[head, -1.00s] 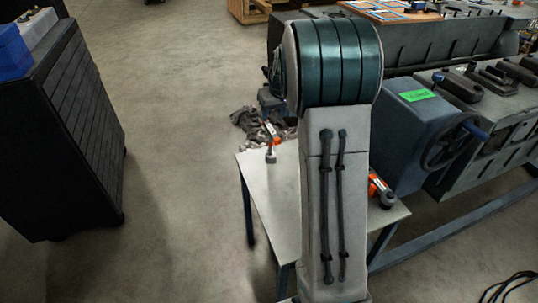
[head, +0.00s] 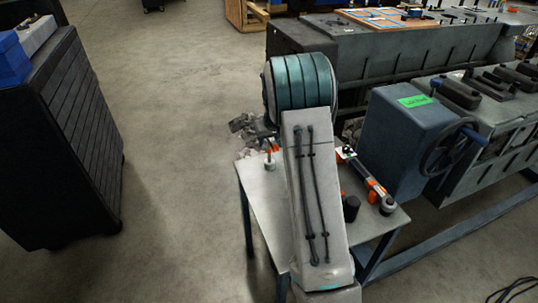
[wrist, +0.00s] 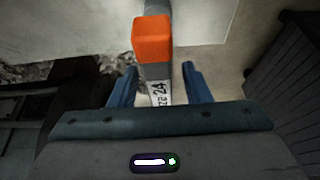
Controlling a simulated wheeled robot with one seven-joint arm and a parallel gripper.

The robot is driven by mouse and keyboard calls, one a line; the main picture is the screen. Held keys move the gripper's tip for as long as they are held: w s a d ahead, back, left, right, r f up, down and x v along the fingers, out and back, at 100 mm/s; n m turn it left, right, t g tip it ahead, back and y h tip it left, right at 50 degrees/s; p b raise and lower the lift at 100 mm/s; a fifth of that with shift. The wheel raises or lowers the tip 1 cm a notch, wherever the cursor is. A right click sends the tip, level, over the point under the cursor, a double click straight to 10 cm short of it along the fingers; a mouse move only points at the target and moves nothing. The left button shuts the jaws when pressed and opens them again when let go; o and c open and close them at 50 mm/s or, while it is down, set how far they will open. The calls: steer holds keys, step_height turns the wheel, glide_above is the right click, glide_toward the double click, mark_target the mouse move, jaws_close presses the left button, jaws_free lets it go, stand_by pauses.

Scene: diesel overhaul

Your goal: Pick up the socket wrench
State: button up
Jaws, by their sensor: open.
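In the wrist view, a grey bar-shaped tool with an orange block (wrist: 152,38) and a pale label reading "24" (wrist: 159,92) runs between the two blue fingers of my gripper (wrist: 158,80). The fingers are open, one on each side, with gaps. A grey-and-orange tool (head: 270,161) shows at the table's left edge, partly hidden, and looks like the same one. A second orange-and-grey tool (head: 376,190) lies on the right of the table. I cannot tell for certain which is the socket wrench.
The small grey table (head: 262,198) also holds a black cylinder (head: 351,208). A blue machine housing with a handwheel (head: 452,147) stands close on the right. Dark rags (head: 246,124) lie behind the table. A black cabinet (head: 75,135) stands left, with open floor between.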

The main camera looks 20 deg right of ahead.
steer(key=shift+x, duration=0.75)
jaws_close()
steer(key=shift+r, duration=0.2)
step_height(320, 180, up, 4)
steer(key=shift+r, duration=0.15)
steer(key=d+r, duration=0.6)
steer(key=d, duration=0.5)
steer(key=shift+w+d+r, duration=0.25)
steer(key=shift+w+d, duration=0.05)
steer(key=shift+d, duration=0.05)
